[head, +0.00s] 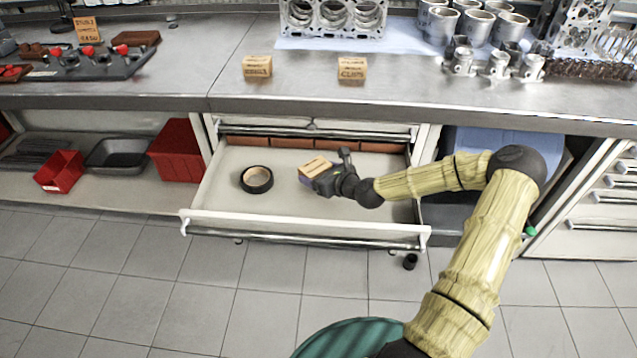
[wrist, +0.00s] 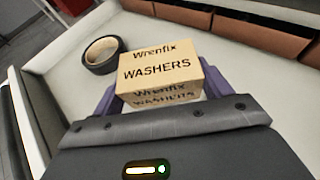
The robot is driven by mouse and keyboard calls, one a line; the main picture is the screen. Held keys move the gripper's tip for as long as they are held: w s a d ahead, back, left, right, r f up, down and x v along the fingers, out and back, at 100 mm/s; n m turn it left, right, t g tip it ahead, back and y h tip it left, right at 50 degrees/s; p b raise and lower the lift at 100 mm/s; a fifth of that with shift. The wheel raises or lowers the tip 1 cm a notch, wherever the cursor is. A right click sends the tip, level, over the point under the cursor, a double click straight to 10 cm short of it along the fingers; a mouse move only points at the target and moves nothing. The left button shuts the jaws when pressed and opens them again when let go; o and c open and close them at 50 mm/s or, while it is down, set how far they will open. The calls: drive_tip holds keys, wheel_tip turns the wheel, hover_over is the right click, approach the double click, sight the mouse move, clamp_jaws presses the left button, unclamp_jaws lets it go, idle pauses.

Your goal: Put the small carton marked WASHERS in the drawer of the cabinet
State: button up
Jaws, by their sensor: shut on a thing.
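The small carton marked WASHERS (wrist: 165,68) is tan with dark lettering, and it also shows in the head view (head: 314,166). My gripper (head: 320,178) is shut on it; the purple fingers (wrist: 160,98) sit at its two sides in the wrist view. The cabinet's drawer (head: 290,207) is pulled out, and the carton is over its pale floor, inside the drawer's outline. I cannot tell whether the carton touches the floor. The finger tips are partly hidden by the carton.
A black tape roll (head: 256,179) lies in the drawer, left of the carton. Brown bins (head: 290,146) line the drawer's back. Two similar cartons, one (head: 257,67) and one marked CLIPS (head: 352,69), stand on the bench (head: 200,75) above. Free drawer floor lies around the carton.

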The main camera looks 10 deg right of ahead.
drive_tip(key=shift+f+b, duration=0.3)
drive_tip(key=shift+f, duration=1.55)
drive_tip(key=o, duration=1.1)
drive_tip(key=shift+f, duration=0.1)
drive_tip(key=shift+o, duration=0.2)
drive_tip(key=shift+s, duration=0.1)
drive_tip(key=p+v, duration=0.1)
drive_tip(key=v, duration=1.1)
